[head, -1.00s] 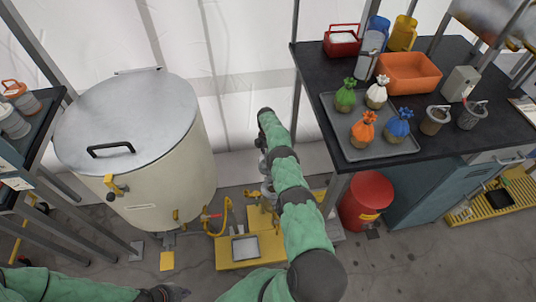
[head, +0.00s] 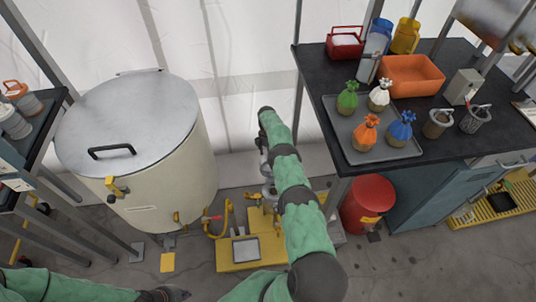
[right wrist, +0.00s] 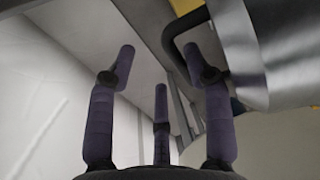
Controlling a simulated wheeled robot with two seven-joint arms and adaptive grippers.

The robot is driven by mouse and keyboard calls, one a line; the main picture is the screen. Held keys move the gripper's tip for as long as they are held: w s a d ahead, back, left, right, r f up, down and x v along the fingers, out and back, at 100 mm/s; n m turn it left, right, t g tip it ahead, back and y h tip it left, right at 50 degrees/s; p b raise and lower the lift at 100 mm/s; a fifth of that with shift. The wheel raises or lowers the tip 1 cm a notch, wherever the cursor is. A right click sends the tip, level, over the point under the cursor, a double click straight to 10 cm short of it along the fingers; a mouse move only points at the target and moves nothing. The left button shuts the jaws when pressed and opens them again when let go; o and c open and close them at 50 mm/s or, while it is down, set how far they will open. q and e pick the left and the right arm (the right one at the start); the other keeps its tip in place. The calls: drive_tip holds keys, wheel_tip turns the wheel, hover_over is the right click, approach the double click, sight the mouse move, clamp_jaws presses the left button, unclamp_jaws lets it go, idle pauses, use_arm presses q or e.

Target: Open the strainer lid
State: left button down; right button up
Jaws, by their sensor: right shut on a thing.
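My right arm reaches down to the yellow-based pipe unit (head: 238,250), and a small grey metal part (head: 268,190) shows beside the forearm. The arm mostly hides the strainer. In the right wrist view, my right gripper (right wrist: 158,62) has its dark fingers at a curved black handle (right wrist: 172,42), which passes by the right fingertip; the exact contact is unclear. Behind the handle is a curved grey metal surface (right wrist: 242,50), seemingly the strainer lid. My left gripper (head: 170,293) is at the bottom edge, low and away from the unit; its finger gap is unclear.
A large cream tank (head: 160,180) with a flat grey lid stands at the left. A red drum (head: 366,205) stands right of my right arm. A black-topped bench (head: 460,120) holds a tray of small bags and an orange bin (head: 410,75).

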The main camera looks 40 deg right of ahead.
wheel_tip(320, 180, up, 11)
drive_tip(key=w, duration=0.1)
drive_tip(key=shift+w+d, duration=0.2)
drive_tip(key=shift+d, duration=0.25)
idle(0.4)
